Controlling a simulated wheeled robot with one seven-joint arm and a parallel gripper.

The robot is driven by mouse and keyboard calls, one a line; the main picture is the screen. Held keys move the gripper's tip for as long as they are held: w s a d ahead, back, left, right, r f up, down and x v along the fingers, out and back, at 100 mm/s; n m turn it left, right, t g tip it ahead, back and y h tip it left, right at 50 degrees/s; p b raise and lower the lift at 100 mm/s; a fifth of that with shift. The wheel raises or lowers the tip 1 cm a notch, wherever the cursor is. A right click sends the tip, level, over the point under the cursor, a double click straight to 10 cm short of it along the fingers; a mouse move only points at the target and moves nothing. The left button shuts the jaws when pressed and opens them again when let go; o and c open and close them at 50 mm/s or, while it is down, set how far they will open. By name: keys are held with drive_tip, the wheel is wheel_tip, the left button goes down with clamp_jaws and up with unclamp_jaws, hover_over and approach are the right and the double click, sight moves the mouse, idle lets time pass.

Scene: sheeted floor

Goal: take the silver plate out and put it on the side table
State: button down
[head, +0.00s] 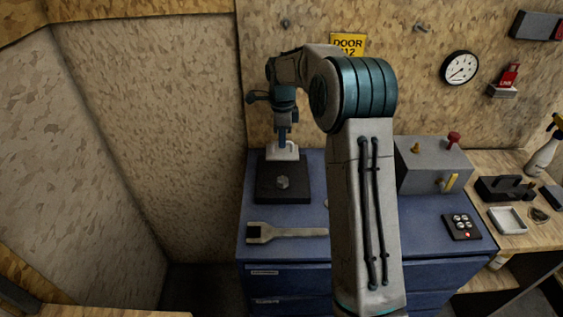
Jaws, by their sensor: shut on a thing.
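My gripper (283,170) points down at the back left of the blue cabinet top, over a dark square block. A small silver-grey piece (283,183) shows just below the pale hand, against the dark block (265,192). It looks like the silver plate, and my gripper is shut on it, though the dark fingers are hard to make out. I cannot tell whether the piece touches the block. The wooden table (545,200) at the right is the likely side table.
A grey paddle-like tool (290,234) lies on the blue cabinet (440,203) in front of the block. A grey box with knobs (432,166) and a button pad (462,226) stand right. A white tray (508,220), black holder (503,188) and spray bottle (543,155) crowd the wooden table.

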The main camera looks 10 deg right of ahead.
drive_tip(key=shift+r+p, duration=1.45)
drive_tip(key=shift+r, duration=0.6)
